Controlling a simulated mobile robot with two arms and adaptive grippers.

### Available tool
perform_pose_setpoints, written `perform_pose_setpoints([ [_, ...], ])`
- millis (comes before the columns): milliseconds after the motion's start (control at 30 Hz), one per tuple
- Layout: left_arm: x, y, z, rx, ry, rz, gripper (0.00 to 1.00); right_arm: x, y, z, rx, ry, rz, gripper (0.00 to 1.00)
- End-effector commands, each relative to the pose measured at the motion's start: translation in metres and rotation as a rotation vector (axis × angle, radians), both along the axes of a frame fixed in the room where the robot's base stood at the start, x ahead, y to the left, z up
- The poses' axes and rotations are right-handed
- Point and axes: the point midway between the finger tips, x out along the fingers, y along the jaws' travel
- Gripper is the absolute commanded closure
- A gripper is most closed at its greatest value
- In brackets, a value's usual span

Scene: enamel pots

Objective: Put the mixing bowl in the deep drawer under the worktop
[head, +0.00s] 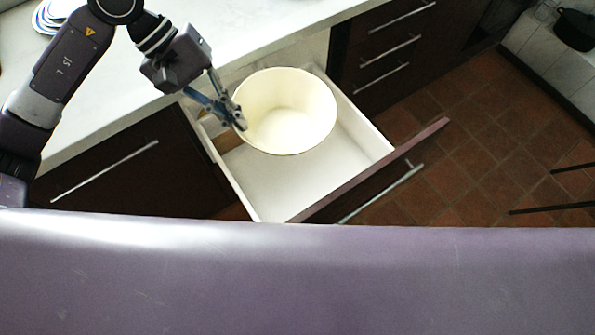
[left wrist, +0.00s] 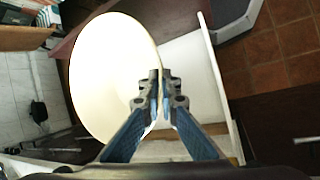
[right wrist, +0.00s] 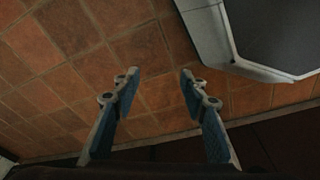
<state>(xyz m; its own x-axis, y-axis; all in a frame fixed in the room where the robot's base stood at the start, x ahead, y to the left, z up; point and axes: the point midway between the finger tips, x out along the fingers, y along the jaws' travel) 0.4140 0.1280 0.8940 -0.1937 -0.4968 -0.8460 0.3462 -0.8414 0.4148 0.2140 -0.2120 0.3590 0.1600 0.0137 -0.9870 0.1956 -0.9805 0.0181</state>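The mixing bowl (head: 300,105), deep and cream-coloured with a thin dark rim, is over or inside the pulled-out drawer (head: 265,185). I cannot tell whether its base touches the drawer floor. My left gripper (head: 239,122) is at the bowl's left rim. In the left wrist view, the left gripper (left wrist: 161,88) is closed with the edge of the bowl (left wrist: 105,75) between its fingertips. The drawer's white interior (left wrist: 190,75) shows beside the bowl. My right gripper (right wrist: 156,84) is open and empty above the tiled floor; it does not show in the head view.
The pale worktop (head: 110,80) lies behind and left of the drawer, with striped plates (head: 50,15) at its far left. A closed dark cabinet front (head: 120,175) is left of the drawer. More drawers (head: 390,45) stand right. Tiled floor (head: 470,130) is open at right.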

Motion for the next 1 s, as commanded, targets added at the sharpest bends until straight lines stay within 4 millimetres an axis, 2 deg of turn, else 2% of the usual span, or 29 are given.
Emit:
perform_pose_setpoints([
  [33, 0.002, -0.007, -0.025, -0.008, -0.003, 0.015, 1.0, 0.01, 0.002, -0.015, 0.002, -0.011, -0.002, 0.6],
  [400, 0.02, -0.047, -0.111, -0.033, -0.003, 0.158, 1.0, 0.058, 0.009, -0.017, 0.007, -0.052, -0.011, 0.6],
  [533, 0.025, -0.057, -0.129, -0.045, -0.003, 0.195, 1.0, 0.067, 0.01, -0.012, 0.008, -0.063, -0.013, 0.6],
  [833, 0.028, -0.066, -0.151, -0.053, 0.003, 0.23, 1.0, 0.073, 0.01, 0.0, 0.009, -0.071, -0.015, 0.6],
  [1000, 0.027, -0.066, -0.188, -0.051, 0.008, 0.232, 1.0, 0.076, 0.011, 0.012, 0.009, -0.079, -0.016, 0.6],
])
